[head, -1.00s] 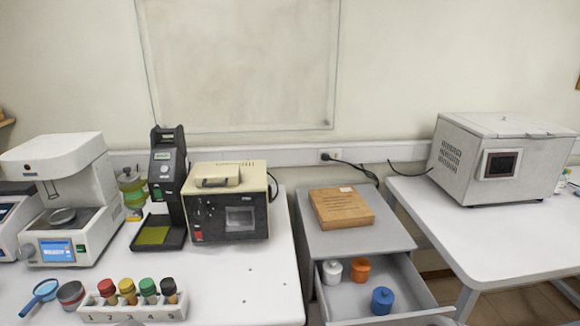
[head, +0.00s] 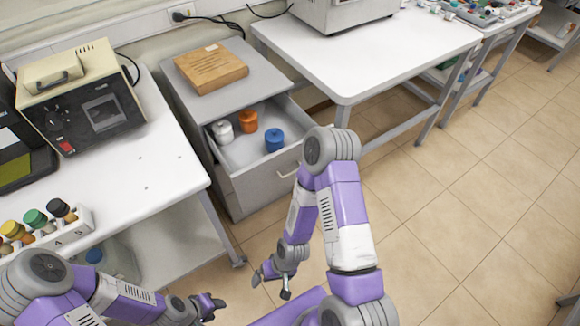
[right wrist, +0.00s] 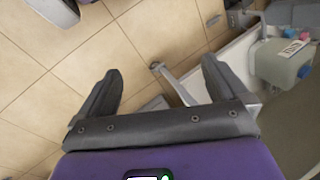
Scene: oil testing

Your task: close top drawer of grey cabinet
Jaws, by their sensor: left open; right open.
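The grey cabinet (head: 248,194) stands between two white tables in the head view. Its top drawer (head: 292,116) is pulled out toward me. Inside it are a white jar (head: 222,132), an orange jar (head: 248,122) and a blue jar (head: 274,140). The drawer front has a handle (head: 287,171), partly behind my right arm. My right gripper (head: 271,287) is open and empty, below and in front of the drawer, apart from it. It also shows open in the right wrist view (right wrist: 160,66). My left gripper (head: 217,308) is open and empty at the bottom of the head view.
A wooden box (head: 211,70) lies on the cabinet top. The left table (head: 172,165) carries a beige instrument (head: 82,98) and a rack of capped bottles (head: 72,230). The right table (head: 365,60) stands beside the cabinet. The tiled floor (head: 455,220) at right is clear.

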